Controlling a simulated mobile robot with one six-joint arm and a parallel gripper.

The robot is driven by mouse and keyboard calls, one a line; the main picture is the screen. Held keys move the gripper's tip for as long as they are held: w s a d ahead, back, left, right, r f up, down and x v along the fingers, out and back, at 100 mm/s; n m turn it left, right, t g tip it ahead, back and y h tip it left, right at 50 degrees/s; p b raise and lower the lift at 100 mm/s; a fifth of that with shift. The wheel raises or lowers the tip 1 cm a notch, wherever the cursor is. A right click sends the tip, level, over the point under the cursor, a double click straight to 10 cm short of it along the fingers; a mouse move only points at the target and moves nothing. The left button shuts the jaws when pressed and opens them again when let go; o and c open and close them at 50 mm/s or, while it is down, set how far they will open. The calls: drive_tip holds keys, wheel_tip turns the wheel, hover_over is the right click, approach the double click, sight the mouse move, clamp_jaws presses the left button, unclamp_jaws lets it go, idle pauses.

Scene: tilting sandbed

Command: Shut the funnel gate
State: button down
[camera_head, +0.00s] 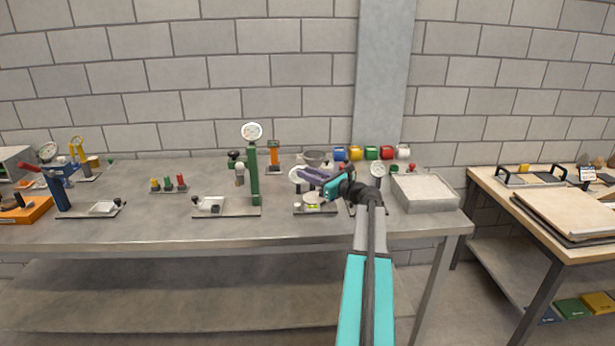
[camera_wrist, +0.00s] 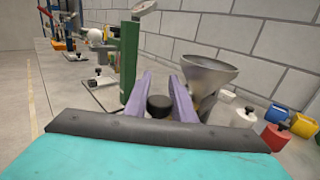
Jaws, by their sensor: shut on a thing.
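The grey metal funnel (camera_head: 315,157) stands at the back of the workbench, just beyond my gripper (camera_head: 305,173). In the wrist view the funnel (camera_wrist: 208,72) is wide-mouthed and upright, beside the right finger. My gripper (camera_wrist: 161,78) has purple fingers, shut on a round black knob (camera_wrist: 160,106) between them. The knob is hidden in the head view. The funnel's lower part is mostly hidden behind the right finger, so I cannot tell how the gate stands.
A green post with a dial (camera_head: 254,172) stands left of my gripper. A grey sand tray (camera_head: 425,192) sits at the bench's right end. The bench's front strip is clear.

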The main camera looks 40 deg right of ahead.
drive_tip(key=shift+w+d, duration=0.55)
drive_tip(key=shift+w, duration=0.1)
drive_tip(key=c, duration=1.5)
unclamp_jaws()
drive_tip(key=shift+r, duration=0.1)
drive_tip(key=shift+s, duration=0.15)
